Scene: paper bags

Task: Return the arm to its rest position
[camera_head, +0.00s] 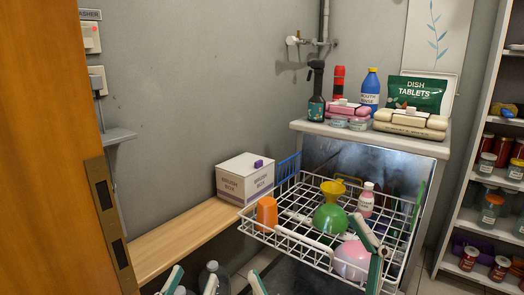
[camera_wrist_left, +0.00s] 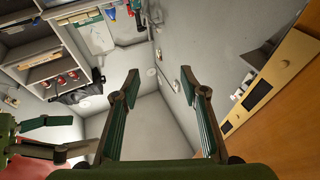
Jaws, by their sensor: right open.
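My left gripper (camera_head: 192,279) is low at the bottom edge of the head view, in front of the wooden bench, with its fingertips apart. The left wrist view shows the same gripper (camera_wrist_left: 160,85) spread wide with nothing between its fingers. My right gripper (camera_head: 308,248) is at the front of the white wire rack, its fingers wide apart; one finger overlaps the rack's right front part in the picture. I cannot tell whether it touches the rack. Part of my right gripper also shows at the left of the left wrist view.
A brush box (camera_head: 245,181) stands on the bench (camera_head: 180,237). A wooden door (camera_head: 45,150) borders the left; shelves (camera_head: 486,215) stand right.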

